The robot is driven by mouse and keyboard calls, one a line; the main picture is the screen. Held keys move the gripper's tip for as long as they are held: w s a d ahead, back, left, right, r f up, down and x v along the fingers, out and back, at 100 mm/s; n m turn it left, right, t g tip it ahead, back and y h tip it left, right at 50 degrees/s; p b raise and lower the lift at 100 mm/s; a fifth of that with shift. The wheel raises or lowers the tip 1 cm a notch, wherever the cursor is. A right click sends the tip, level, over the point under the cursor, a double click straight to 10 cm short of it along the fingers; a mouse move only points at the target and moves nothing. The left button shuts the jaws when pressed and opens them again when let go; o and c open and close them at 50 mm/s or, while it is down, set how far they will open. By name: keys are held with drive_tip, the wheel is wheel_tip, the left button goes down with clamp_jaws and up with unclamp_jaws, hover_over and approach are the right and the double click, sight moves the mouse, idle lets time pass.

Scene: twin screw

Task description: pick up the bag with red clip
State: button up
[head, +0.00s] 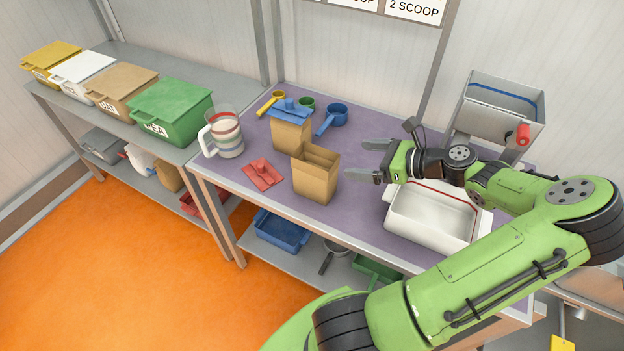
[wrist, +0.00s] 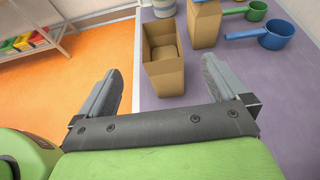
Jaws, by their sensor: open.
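An open brown paper bag (head: 316,178) stands upright on the purple table top, with no clip on it. The red clip (head: 263,174) lies flat on the table to its left. A second brown bag (head: 291,136) stands behind, with a blue clip (head: 291,110) on its top. My gripper (head: 356,161) is open and empty, to the right of the open bag and apart from it. In the wrist view the open bag (wrist: 165,75) shows ahead, between the two spread fingers. The red clip is not visible in the wrist view.
A striped pitcher (head: 226,135) stands at the table's left end. Blue (head: 336,116), yellow (head: 272,101) and green (head: 307,102) scoops lie behind the bags. A white bin (head: 432,218) sits under my wrist. A grey hopper (head: 500,108) stands at the right. Lidded bins line the left shelf.

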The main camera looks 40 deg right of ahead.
drive_tip(key=b, duration=0.4)
approach(298, 155)
drive_tip(key=x, duration=0.4)
drive_tip(key=shift+w+f, duration=0.25)
drive_tip(key=shift+s, duration=0.1)
drive_tip(key=shift+c, duration=0.8)
drive_tip(key=c, duration=0.9)
